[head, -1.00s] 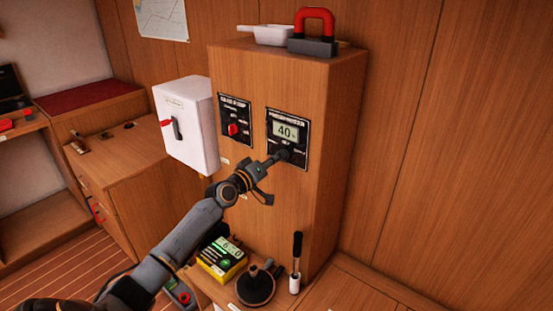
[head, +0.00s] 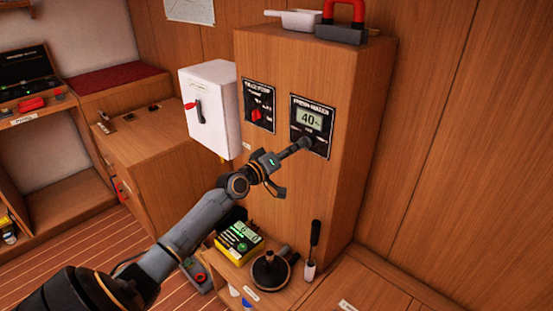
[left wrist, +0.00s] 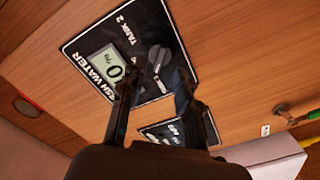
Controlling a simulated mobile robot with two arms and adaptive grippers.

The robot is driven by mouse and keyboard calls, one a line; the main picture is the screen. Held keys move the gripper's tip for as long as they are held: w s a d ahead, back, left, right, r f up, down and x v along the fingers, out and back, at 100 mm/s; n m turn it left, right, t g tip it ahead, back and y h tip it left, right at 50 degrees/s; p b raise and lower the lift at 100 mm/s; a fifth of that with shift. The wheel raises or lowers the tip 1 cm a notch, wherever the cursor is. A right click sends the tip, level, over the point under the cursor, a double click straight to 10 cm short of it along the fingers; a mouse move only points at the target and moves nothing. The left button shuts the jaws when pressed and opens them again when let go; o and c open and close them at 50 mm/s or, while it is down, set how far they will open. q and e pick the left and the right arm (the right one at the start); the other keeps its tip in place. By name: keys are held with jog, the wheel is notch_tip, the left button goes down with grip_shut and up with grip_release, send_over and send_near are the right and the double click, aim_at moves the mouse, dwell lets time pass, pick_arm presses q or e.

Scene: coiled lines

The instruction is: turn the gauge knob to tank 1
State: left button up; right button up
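The black fresh water gauge panel (head: 312,122) is on the front of a tall wooden cabinet. I cannot make out where the knob points. My left gripper (left wrist: 156,80) is open in front of the panel, its two fingers apart on either side of the knob's line. I cannot tell whether they touch it. In the head view the gripper (head: 292,163) covers the knob's area. My right gripper is not in view.
A second panel with a red knob (head: 256,115) is left of the gauge. A white switch box (head: 214,85) juts out further left. Below stand a yellow meter (head: 238,240), a black round object (head: 270,271) and a black-handled tool (head: 314,245).

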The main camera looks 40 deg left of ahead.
pick_arm(q)
jog(key=s, duration=0.8)
jog(key=shift+s+a, duration=0.4)
jog(key=s+a+f+g+y, duration=0.1)
jog(key=s+f+g, duration=0.1)
jog(key=f, duration=0.8)
jog(key=s+a+f+g+y, duration=0.1)
jog(key=f+g, duration=0.1)
jog(key=f, duration=0.8)
jog(key=s+d+f+m+g, duration=0.1)
jog(key=s+d+f+g, duration=0.1)
jog(key=s+f, duration=0.65)
jog(key=s+d+f+m+g, duration=0.2)
jog(key=s+f+g, duration=0.1)
jog(key=f, duration=1.1)
jog(key=s+d+f+m+g, duration=0.2)
jog(key=s+d+f, duration=0.4)
jog(key=s, duration=0.5)
jog(key=s+d+f+m+g, duration=0.3)
jog(key=s+d+f, duration=0.3)
jog(key=s, duration=0.5)
jog(key=s+d+f+m+g, duration=0.2)
jog(key=s+d+f, duration=0.5)
jog(key=s, duration=0.5)
jog(key=shift+f+m+g, duration=0.4)
jog(key=shift+f+g, duration=0.1)
jog(key=shift+f, duration=0.35)
